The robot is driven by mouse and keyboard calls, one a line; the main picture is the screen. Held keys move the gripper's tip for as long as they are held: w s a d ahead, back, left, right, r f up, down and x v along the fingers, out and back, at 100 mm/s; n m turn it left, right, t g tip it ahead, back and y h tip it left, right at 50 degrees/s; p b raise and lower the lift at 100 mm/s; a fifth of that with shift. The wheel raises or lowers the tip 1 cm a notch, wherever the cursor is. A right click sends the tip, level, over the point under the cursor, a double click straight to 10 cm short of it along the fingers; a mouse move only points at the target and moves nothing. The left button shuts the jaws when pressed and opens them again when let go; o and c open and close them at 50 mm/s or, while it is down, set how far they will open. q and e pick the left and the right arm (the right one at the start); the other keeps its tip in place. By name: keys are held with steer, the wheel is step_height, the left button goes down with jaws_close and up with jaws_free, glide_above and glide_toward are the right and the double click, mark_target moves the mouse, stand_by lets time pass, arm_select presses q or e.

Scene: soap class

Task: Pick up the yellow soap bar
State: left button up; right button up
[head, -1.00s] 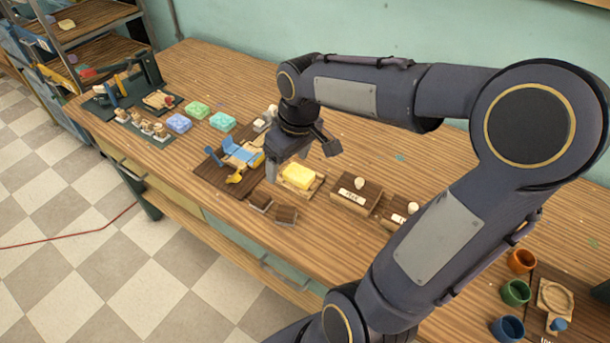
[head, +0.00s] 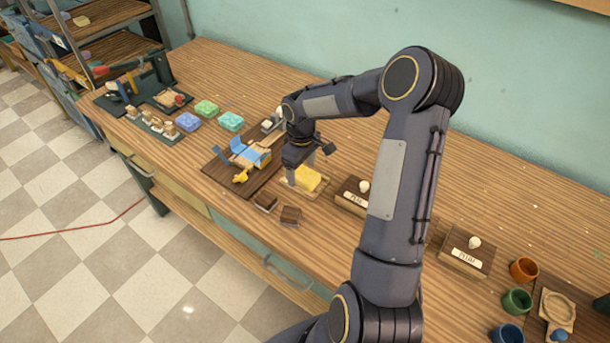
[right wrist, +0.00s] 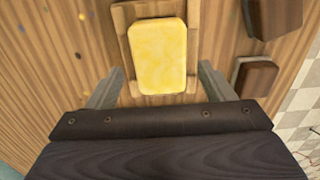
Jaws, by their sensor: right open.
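The yellow soap bar (head: 307,178) lies on a light wooden tray (head: 318,190) near the middle of the workbench. My right gripper (head: 302,176) is low beside the bar and partly covers its left side in the head view. In the right wrist view the yellow soap bar (right wrist: 162,55) sits flat on the wooden tray (right wrist: 122,20), just ahead of the two fingers. My right gripper (right wrist: 160,85) is open there, one finger toward each side of the bar, with nothing held. My left gripper does not show.
A dark board (head: 222,172) with a blue and yellow tool stands left of the tray. Two small brown blocks (head: 291,216) lie in front. Green (head: 206,108) and blue (head: 188,121) soaps are further left. A labelled block (head: 352,192) is close on the right.

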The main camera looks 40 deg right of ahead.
steer(key=shift+f, duration=0.4)
steer(key=shift+c, duration=0.2)
steer(key=c, duration=1)
steer(key=shift+c, duration=0.2)
steer(key=shift+r, duration=0.15)
